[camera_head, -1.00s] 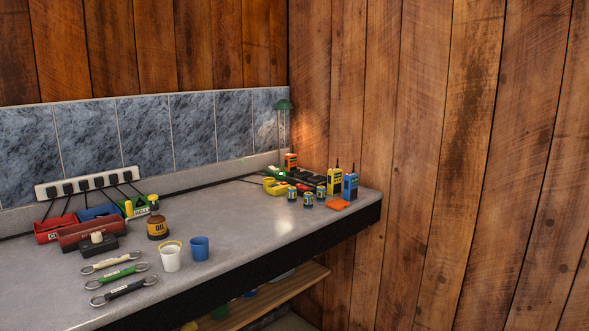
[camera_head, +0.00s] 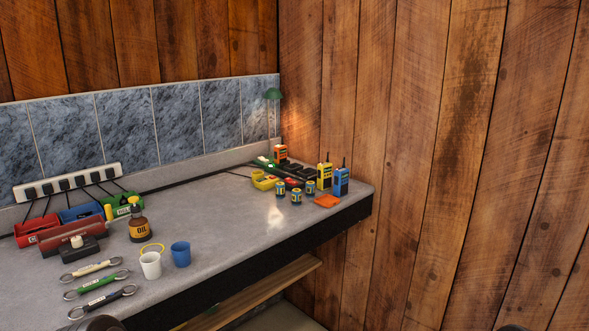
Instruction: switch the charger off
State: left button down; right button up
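A dark charger bank (camera_head: 299,172) sits on the counter in the far right corner, below the green lamp. An orange radio (camera_head: 281,154) stands at its back. A small red part (camera_head: 291,182) shows at its front left, too small to tell whether it is a switch or which way it is set. Three small blue cans partly hide the charger's front. Neither gripper can be made out. Only dark rounded shapes show at the bottom edge, left and right, and they are far from the charger.
A yellow radio (camera_head: 325,176) and a blue radio (camera_head: 341,181) stand right of the blue cans (camera_head: 296,196). An orange pad (camera_head: 327,201) lies in front. A yellow tray (camera_head: 263,182) is left. Cups, an oil bottle (camera_head: 139,224) and a power strip (camera_head: 68,182) are further left. The middle counter is clear.

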aim_at(288, 179)
jog(key=i+l, duration=0.3)
jog(key=i, duration=0.15)
jog(key=i+l+z, duration=0.15)
jog(key=i+l, duration=0.15)
jog(key=i, duration=0.1)
